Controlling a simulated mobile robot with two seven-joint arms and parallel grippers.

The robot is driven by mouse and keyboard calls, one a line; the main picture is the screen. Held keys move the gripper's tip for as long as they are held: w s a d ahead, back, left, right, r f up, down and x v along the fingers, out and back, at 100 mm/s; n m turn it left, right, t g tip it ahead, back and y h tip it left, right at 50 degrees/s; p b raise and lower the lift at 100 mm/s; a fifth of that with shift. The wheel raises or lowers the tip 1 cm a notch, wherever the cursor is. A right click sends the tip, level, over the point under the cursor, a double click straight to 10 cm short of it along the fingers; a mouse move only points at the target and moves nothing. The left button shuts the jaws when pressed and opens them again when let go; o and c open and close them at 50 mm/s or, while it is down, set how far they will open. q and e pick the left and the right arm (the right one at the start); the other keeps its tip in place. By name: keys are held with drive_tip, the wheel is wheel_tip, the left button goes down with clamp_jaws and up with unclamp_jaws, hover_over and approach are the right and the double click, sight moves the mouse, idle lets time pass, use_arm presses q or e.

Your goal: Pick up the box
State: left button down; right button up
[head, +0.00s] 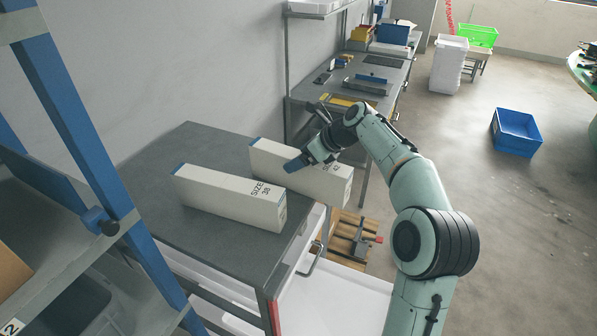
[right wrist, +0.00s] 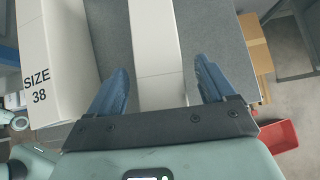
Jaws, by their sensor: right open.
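Two long white boxes lie side by side on a dark grey cabinet top (head: 222,238). The front box (head: 225,199) reads SIZE 38, and it also shows at the left of the right wrist view (right wrist: 52,65). The rear box (head: 265,160) has a label partly hidden by my right gripper (head: 298,163). In the right wrist view, my right gripper (right wrist: 160,82) is open, with blue fingers on either side of this rear box (right wrist: 154,40). Gaps show between the box and both fingers. My left gripper is not in view.
A blue-framed shelf rack (head: 75,120) stands close at the left. An open white drawer (head: 335,300) juts from the cabinet. A workbench (head: 385,75) stands behind, and a blue crate (head: 517,132) is on the floor at right.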

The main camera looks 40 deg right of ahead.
drive_tip(key=shift+w+a+f, duration=0.2)
drive_tip(key=shift+w+f, duration=0.25)
drive_tip(key=shift+r, duration=0.1)
drive_tip(key=c, duration=1.1)
drive_tip(key=shift+c, duration=0.2)
